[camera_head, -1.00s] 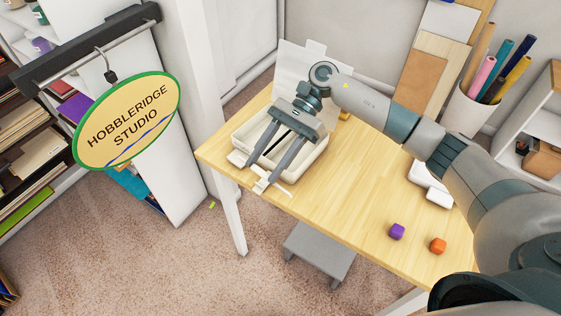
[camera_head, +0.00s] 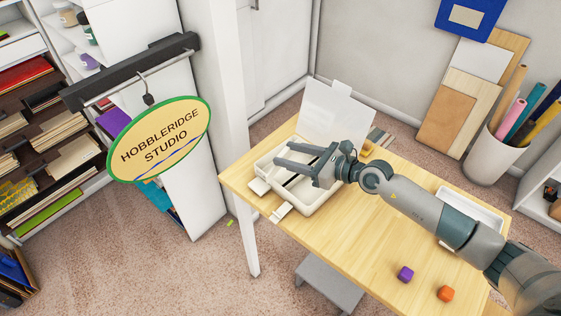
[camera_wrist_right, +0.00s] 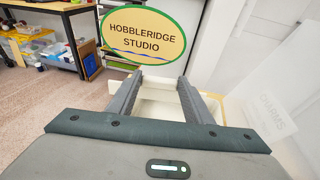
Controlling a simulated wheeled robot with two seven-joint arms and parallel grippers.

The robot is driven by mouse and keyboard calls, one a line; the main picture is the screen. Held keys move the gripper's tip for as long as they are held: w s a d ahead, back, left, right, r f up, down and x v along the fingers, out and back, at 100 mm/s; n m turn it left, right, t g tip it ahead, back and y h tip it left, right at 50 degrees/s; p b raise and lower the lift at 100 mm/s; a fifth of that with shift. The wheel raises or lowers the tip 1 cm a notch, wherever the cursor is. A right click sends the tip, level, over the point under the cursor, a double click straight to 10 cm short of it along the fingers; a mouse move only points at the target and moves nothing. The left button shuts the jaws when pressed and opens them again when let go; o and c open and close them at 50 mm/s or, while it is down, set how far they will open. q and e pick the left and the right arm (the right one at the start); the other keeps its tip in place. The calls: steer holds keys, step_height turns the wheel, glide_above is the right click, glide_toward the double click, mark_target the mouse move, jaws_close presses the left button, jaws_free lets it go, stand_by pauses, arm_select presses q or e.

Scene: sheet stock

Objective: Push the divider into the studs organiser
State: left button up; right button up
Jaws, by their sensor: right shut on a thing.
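The organiser (camera_head: 319,202) is a shallow cream case on the wooden table, with dark lines inside. Its translucent lid (camera_head: 334,110) stands open behind it; in the right wrist view its lettering looks like CHARMS. My right gripper (camera_head: 284,155) is above the organiser, fingers pointing left and apart. It is shut on a pale piece, seemingly the divider (camera_wrist_right: 158,84), which spans the gap between the fingers in the right wrist view. The fingers and the viewing angle hide much of its outline. I cannot tell whether it touches the case. My left gripper is not in view.
Two open latches (camera_head: 280,213) stick out at the organiser's front. A white tray (camera_head: 470,207) is behind my right arm. A hanging oval sign (camera_head: 160,142) is at left.

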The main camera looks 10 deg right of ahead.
steer(key=shift+s+d+r+m+t+h+p, duration=0.15)
steer(key=shift+d+r+m+t+h, duration=0.25)
steer(key=shift+d, duration=0.45)
steer(key=shift+s+d+r+m+t+h+p, duration=0.1)
steer(key=shift+d+r+m+t+h+p, duration=0.15)
steer(key=shift+d+m+t+h, duration=0.45)
steer(key=shift+s+d+r+m+t+p, duration=0.15)
steer(key=shift+d+r+t, duration=0.2)
steer(key=shift+d, duration=0.7)
steer(key=shift+w+f+b, duration=0.1)
steer(key=shift+b, duration=0.2)
steer(key=shift+f+b, duration=2.4)
steer(key=shift+f, duration=0.55)
steer(key=shift+f+b, duration=0.95)
steer(key=shift+f, duration=0.4)
steer(key=shift+a+f, duration=0.1)
steer(key=shift+f, duration=0.3)
stand_by(0.4)
